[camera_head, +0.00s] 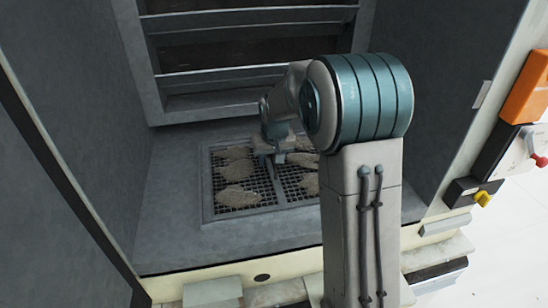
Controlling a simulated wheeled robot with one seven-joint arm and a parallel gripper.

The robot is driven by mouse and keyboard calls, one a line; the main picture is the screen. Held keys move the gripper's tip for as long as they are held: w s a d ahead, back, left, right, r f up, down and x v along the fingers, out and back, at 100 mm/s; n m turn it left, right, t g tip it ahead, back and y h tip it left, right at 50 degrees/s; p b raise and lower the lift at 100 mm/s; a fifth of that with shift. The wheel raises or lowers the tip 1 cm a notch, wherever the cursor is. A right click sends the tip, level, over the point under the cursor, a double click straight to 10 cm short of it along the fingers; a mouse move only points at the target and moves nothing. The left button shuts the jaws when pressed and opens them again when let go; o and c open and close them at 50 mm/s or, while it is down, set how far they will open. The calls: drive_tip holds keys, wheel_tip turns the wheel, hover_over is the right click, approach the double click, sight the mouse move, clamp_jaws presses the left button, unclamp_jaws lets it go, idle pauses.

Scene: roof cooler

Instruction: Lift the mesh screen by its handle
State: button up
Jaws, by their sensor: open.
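The mesh screen (259,178) lies flat in a light frame in the floor of the grey housing. It is a dark grid with several pale, crusty patches on it. My gripper (279,163) hangs over the middle of the screen, pointing down, close to the bar between its left and right halves. The gripper is open, and I see nothing held in it. I cannot make out the handle, as my gripper and arm cover the middle of the screen. My arm also hides part of the screen's right half.
Grey side walls (72,118) and a louvred back wall (240,48) enclose the screen. A pale front ledge (205,276) runs along the near edge. The air above the screen's left half is free.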

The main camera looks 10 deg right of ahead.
clamp_jaws()
drive_tip(key=shift+r, duration=0.1)
drive_tip(key=shift+r, duration=0.1)
drive_tip(key=shift+r+p, duration=2.2)
drive_tip(key=shift+r, duration=1.15)
